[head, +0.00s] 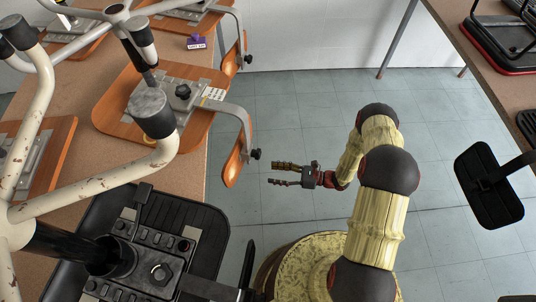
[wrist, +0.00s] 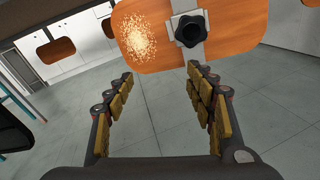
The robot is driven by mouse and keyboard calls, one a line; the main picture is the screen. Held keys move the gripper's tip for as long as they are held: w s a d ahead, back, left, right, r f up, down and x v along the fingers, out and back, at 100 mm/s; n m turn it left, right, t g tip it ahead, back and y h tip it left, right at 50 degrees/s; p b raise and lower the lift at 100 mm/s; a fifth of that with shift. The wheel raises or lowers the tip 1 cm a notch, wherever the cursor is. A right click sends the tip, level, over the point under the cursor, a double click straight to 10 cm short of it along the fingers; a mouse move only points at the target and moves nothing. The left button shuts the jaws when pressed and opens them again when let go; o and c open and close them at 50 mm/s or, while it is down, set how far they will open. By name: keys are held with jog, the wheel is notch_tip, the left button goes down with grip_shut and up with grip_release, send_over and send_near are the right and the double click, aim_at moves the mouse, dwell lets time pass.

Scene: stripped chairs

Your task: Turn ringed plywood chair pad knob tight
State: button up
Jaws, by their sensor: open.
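An orange plywood chair pad (head: 233,165) hangs at the edge of the left table on a grey metal bar, with a black knob (head: 256,154) on its outer side. In the wrist view the pad (wrist: 240,42) fills the top, with a pale speckled patch, and the black lobed knob (wrist: 188,29) sits on the metal bar. I cannot make out a ring. My gripper (head: 273,173) is open and empty, pointing left at the pad. In the wrist view my gripper (wrist: 160,75) has its fingers wide apart, with the knob beyond the tips, up and right of their middle.
A second pad (head: 229,60) with its own knob (head: 248,59) hangs farther back along the table (head: 205,105). White metal legs and a black tray (head: 190,215) crowd the left. The tiled floor (head: 300,110) between the tables is clear.

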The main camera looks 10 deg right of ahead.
aim_at(260, 155)
jog(key=w+d+r+m+t, duration=0.2)
jog(key=w+r+t, duration=0.1)
jog(key=w, duration=0.2)
jog(key=shift+g, duration=0.3)
jog(key=b+x, duration=0.2)
jog(key=x, duration=0.5)
jog(key=shift+a+f, duration=0.2)
jog(key=shift+a, duration=0.2)
jog(key=c, duration=0.4)
jog(key=c, duration=0.7)
jog(key=shift+c, duration=0.3)
